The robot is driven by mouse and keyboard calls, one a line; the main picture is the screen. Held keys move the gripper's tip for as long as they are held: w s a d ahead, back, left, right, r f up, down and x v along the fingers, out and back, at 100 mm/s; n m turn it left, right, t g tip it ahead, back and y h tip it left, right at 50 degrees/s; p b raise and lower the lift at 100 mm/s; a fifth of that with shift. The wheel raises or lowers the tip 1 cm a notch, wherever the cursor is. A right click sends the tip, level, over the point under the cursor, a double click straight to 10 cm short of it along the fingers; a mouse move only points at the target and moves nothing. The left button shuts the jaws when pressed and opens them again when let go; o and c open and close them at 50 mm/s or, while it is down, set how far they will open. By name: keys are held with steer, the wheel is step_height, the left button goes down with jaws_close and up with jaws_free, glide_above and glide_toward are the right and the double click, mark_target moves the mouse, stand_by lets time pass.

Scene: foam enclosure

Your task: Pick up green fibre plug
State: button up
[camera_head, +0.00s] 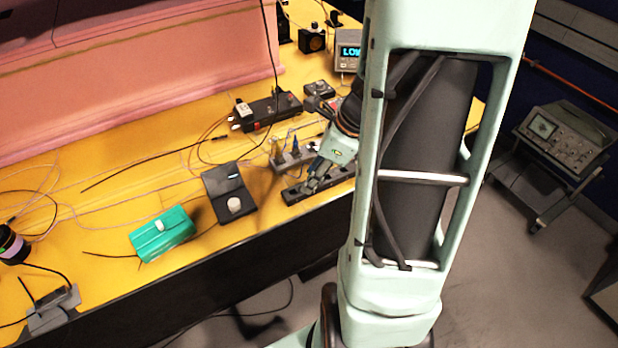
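My gripper (313,184) is low over a black strip-shaped holder (345,174) near the table's front edge. The gripper is small and dark here, so I cannot tell whether its fingers are open or shut, or whether they touch anything. I cannot make out a green fibre plug; it may be hidden by the gripper or too small to see. A grey block with small blue and yellow upright plugs (294,146) stands just behind the gripper.
A teal box (162,235) and an open black case (229,193) lie left of the gripper. A black device (268,111) and a display unit (347,57) stand behind. Thin cables cross the yellow table (110,180). A pink foam wall (140,75) bounds the back.

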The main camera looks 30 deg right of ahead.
jaws_close()
steer(key=shift+r, duration=0.2)
stand_by(0.3)
